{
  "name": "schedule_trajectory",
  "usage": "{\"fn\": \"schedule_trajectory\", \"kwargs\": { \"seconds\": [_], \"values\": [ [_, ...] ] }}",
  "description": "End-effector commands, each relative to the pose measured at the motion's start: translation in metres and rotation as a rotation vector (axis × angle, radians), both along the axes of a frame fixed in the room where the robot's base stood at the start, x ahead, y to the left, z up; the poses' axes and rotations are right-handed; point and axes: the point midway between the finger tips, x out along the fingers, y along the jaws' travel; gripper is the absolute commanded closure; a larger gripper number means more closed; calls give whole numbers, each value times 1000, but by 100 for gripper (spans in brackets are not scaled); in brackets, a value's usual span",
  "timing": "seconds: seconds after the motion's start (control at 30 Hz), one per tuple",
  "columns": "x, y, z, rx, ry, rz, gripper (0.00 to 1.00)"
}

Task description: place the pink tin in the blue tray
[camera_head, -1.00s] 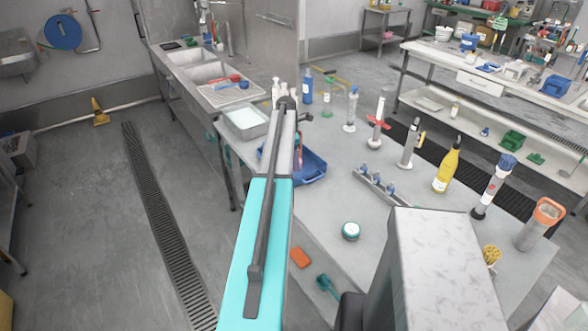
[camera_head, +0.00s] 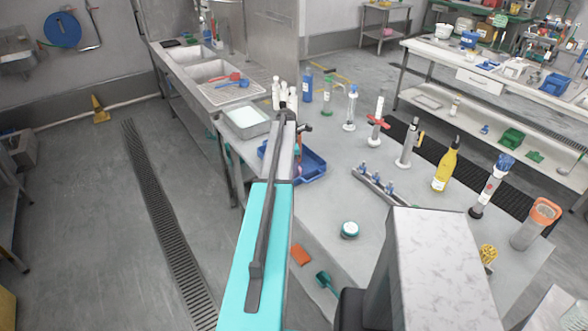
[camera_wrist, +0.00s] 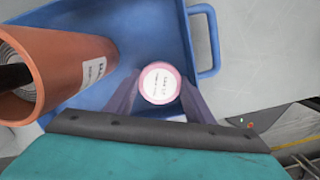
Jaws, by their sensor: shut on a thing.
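The pink tin (camera_wrist: 160,84), with a round white label on top, sits between the two fingers of my gripper (camera_wrist: 160,88) in the wrist view. My gripper is shut on it. The blue tray (camera_wrist: 205,38) lies beneath, and the tin appears within its outline; I cannot tell whether it touches the tray floor.
A large orange cylinder (camera_wrist: 75,62) with a white label lies over the tray's left part in the wrist view. A metal tray (camera_head: 246,121), white bottles (camera_head: 276,95) and a blue bottle (camera_head: 307,88) stand near the blue tray. Bare tabletop lies to its right.

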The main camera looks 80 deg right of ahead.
Motion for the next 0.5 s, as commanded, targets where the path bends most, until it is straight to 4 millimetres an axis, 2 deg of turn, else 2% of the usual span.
{"fn": "schedule_trajectory", "kwargs": {
  "seconds": [0.47,0.5],
  "values": [
    [0,0,-5,-1,0,0,79],
    [0,0,-5,-1,0,0,47]
  ]
}}
